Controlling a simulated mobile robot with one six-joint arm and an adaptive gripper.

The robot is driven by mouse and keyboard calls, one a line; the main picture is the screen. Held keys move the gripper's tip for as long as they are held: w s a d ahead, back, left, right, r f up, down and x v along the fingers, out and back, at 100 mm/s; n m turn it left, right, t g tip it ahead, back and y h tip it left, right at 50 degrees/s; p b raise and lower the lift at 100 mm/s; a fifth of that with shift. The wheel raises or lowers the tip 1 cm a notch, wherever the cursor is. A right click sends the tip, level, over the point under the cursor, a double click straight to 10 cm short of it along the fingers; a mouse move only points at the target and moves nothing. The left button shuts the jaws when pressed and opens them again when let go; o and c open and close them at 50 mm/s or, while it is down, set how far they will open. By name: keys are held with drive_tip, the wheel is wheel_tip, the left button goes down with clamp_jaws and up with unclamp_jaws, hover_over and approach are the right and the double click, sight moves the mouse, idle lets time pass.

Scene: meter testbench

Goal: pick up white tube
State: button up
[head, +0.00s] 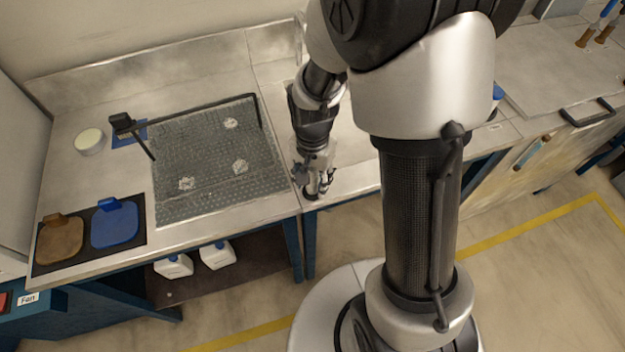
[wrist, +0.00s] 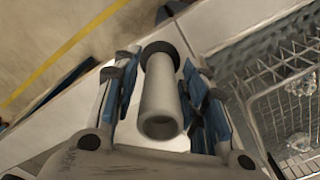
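The white tube (wrist: 160,98) stands between the two fingers of my gripper (wrist: 160,88) in the wrist view, with its hollow round end toward the camera and a dark ring at its far end. The left finger shows a gap to the tube; the right finger is very close to it, and I cannot tell if they touch. My gripper looks open around the tube. In the head view my gripper (head: 318,184) is low over the bench near its front edge, right of the mesh panel; the tube is not clear there.
A mesh panel (head: 180,205) with a dark raised bar and three whitish lumps lies left of my gripper. A blue lid (head: 115,224), a brown lid (head: 60,242) and a round pale dish (head: 90,141) are farther left. White jugs (head: 217,255) sit below.

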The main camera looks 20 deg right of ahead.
clamp_jaws()
drive_tip(key=shift+r, duration=0.1)
idle(0.3)
